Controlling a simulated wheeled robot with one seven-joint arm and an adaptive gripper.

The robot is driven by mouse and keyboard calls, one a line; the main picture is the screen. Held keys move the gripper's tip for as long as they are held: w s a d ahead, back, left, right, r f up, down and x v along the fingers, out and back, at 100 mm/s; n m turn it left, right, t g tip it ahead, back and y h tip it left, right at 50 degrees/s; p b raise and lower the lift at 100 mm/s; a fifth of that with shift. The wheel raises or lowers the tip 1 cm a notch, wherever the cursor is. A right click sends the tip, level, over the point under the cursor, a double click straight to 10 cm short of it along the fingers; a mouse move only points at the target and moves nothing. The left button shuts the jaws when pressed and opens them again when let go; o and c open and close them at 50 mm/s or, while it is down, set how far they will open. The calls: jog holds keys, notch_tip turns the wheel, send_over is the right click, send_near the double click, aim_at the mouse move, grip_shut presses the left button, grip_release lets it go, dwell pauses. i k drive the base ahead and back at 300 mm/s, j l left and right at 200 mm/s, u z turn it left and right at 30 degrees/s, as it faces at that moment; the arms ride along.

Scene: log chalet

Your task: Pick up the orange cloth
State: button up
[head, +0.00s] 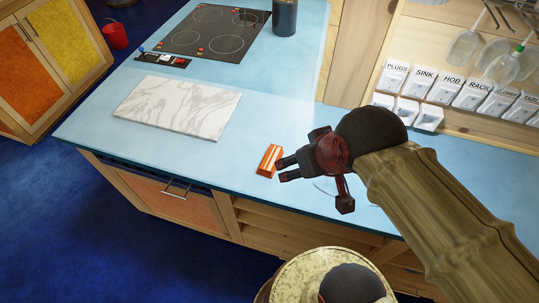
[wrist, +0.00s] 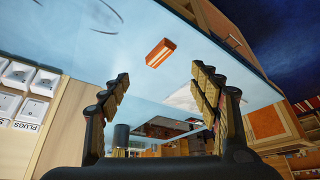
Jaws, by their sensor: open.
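The orange cloth (head: 269,160) is a small folded block lying on the light blue counter, near its front edge. In the wrist view the orange cloth (wrist: 160,52) lies ahead of the fingers, between their lines and apart from them. My gripper (head: 283,167) is just right of the cloth in the head view, its fingers pointing left towards it. In the wrist view my gripper (wrist: 165,84) has its two fingers wide apart with nothing between them. Whether a fingertip touches the cloth in the head view is hard to tell.
A white marble board (head: 178,106) lies left of the cloth on the blue counter (head: 90,120). Behind it are a black hob (head: 212,30) and a dark canister (head: 284,17). Labelled white switches (head: 432,88) line the wall at right. The counter between board and cloth is clear.

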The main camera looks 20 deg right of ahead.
aim_at(267, 168)
jog(key=i+j, duration=0.15)
jog(key=j, duration=0.15)
jog(key=j+z, duration=0.15)
jog(key=z, duration=0.25)
jog(key=i+j+z, duration=0.1)
jog(key=z, duration=0.3)
jog(key=j+z, duration=0.2)
jog(key=z, duration=0.65)
